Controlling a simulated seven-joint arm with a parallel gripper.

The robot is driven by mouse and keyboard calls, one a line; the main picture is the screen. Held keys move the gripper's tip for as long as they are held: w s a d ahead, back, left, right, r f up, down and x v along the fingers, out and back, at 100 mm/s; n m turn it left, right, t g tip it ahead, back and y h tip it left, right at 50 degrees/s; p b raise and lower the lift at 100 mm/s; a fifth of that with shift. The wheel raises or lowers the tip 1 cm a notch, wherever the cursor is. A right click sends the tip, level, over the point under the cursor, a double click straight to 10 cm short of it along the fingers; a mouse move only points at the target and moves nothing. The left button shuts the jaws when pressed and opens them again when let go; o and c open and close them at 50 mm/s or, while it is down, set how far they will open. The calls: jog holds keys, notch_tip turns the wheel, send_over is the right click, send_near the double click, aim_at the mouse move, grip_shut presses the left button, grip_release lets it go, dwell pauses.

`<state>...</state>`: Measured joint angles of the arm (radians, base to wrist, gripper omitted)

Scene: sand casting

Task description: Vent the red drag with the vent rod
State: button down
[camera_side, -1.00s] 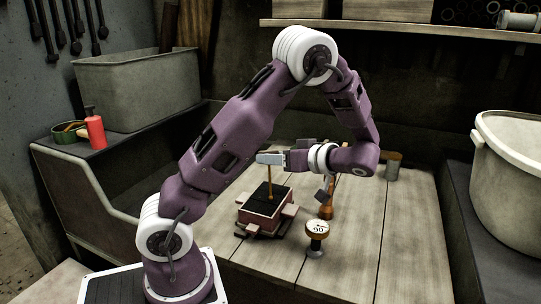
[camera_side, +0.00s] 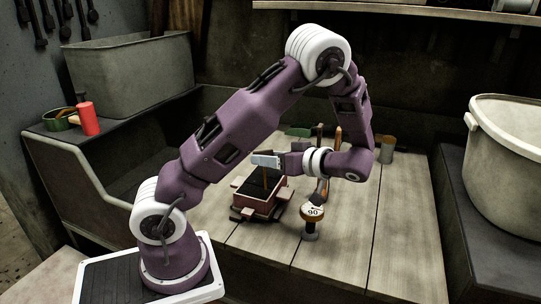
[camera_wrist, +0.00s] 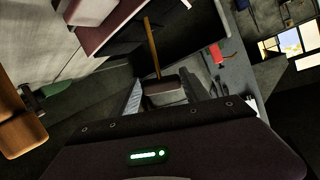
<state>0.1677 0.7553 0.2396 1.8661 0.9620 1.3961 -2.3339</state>
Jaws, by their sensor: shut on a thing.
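The red drag (camera_side: 265,207), a low box with dark sand (camera_side: 250,188) level in its top, sits on the wooden bench. My gripper (camera_side: 265,160) is above it, shut on the vent rod (camera_side: 265,177), a thin tan rod held upright. The rod's lower end meets the sand surface in the side view; I cannot tell how deep it goes. In the wrist view, the rod (camera_wrist: 152,45) runs from between my fingers (camera_wrist: 163,90) to the dark sand (camera_wrist: 190,35). The grip itself is partly hidden.
A dial-topped tool marked 90 (camera_side: 312,213) stands right of the drag, near wooden-handled tools (camera_side: 325,187). A white bucket (camera_side: 515,160) is far right. The front bench is clear.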

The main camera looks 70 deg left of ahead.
jog(key=r, duration=0.1)
jog(key=a+r, duration=0.1)
jog(key=r, duration=0.2)
jog(key=shift+w+a, duration=0.25)
jog(key=w+a, duration=0.3)
jog(key=shift+a+f, duration=0.2)
dwell(0.4)
jog(key=shift+f, duration=0.1)
jog(key=shift+s+d+f, duration=0.1)
jog(key=shift+d+f, duration=0.25)
jog(key=shift+f, duration=0.4)
jog(key=shift+s+d+f, duration=0.1)
jog(key=shift+d+f, duration=0.25)
jog(key=shift+f, duration=0.35)
jog(key=shift+d+f, duration=0.35)
jog(key=shift+f, duration=0.4)
